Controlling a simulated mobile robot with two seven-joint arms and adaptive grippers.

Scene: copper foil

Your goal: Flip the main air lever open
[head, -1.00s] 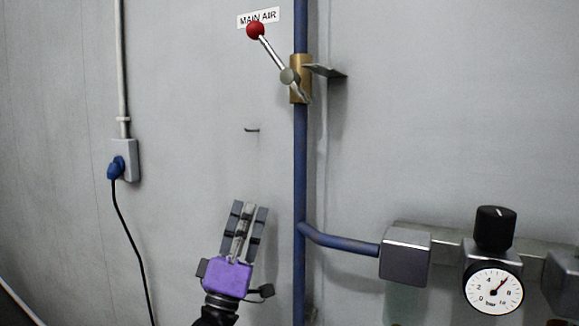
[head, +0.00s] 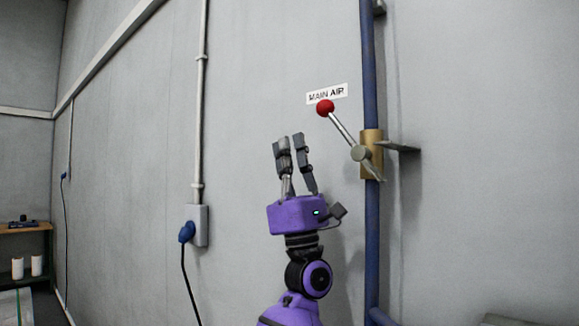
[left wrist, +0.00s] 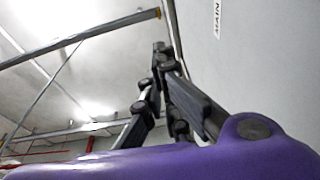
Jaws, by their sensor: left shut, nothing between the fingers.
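The main air lever has a red ball knob (head: 325,108) on a metal rod (head: 342,130). The rod slants up and left from a brass valve body (head: 371,154) on a vertical blue pipe (head: 369,80). The MAIN AIR label (head: 327,94) is on the wall just above the knob. My left gripper (head: 289,140) points upward, left of and a little below the knob, apart from it. It is shut and empty. In the left wrist view its fingers (left wrist: 160,50) point up, with part of the label (left wrist: 217,18) at the upper right. My right gripper is not in view.
A metal bracket (head: 400,147) sticks out right of the valve. A grey conduit (head: 200,100) runs down to a socket box (head: 200,225) with a blue plug (head: 187,232) and black cable. A shelf (head: 25,228) stands at far left.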

